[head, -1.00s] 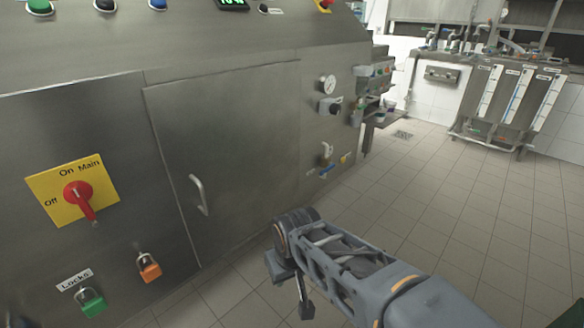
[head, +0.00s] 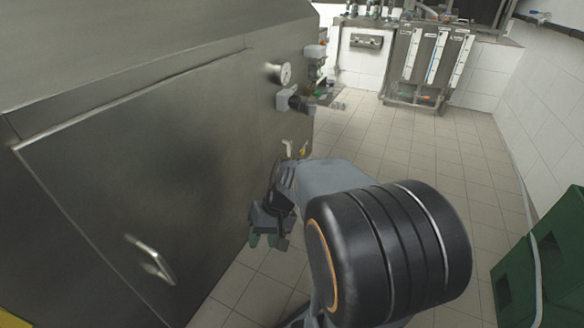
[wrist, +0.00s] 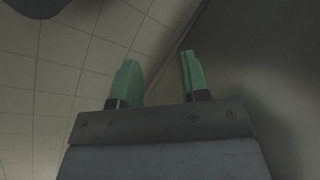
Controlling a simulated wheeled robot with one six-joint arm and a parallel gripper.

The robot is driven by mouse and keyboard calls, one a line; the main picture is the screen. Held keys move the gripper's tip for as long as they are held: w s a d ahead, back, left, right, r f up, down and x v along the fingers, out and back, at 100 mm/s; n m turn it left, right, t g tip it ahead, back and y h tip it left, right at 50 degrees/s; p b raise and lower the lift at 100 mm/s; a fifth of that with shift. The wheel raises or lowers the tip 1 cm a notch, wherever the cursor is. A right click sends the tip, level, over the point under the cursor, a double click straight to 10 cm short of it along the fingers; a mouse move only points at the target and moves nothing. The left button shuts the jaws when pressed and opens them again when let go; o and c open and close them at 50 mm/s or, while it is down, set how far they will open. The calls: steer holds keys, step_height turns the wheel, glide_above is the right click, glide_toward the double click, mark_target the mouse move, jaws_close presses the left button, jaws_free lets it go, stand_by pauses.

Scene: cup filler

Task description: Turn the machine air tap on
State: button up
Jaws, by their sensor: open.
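A small pale tap handle (head: 288,148) sits low on the far end of the steel machine's front (head: 150,130), in the head view. A small yellow tag (head: 304,150) shows just right of it. I cannot tell the tap's exact position, as my arm partly covers the area below it. My gripper (head: 264,240) is beside the machine's front, lower and nearer than the tap, with green fingertips pointing down. In the wrist view my gripper (wrist: 160,75) is open, with nothing between its fingers. The tap does not show in the wrist view.
A round gauge (head: 282,74) and a dark knob (head: 286,99) stick out above the tap. A door handle (head: 150,260) juts out at the lower left. Green crates (head: 540,265) stand at the right.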

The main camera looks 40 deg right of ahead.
steer(key=w+d+m+t+y+p, duration=0.2)
steer(key=d+m+t, duration=0.45)
steer(key=d, duration=0.65)
steer(key=w+d+m+t+y+p, duration=0.1)
steer(key=w+d+m+t, duration=0.15)
steer(key=d+t, duration=0.85)
steer(key=shift+g, duration=0.95)
steer(key=b+x, duration=0.1)
steer(key=x, duration=0.6)
steer(key=d+r+b+x, duration=0.1)
steer(key=x, duration=0.3)
steer(key=shift+w+a+b, duration=0.15)
steer(key=shift+w+b, duration=0.2)
steer(key=shift+w, duration=0.2)
jaws_close()
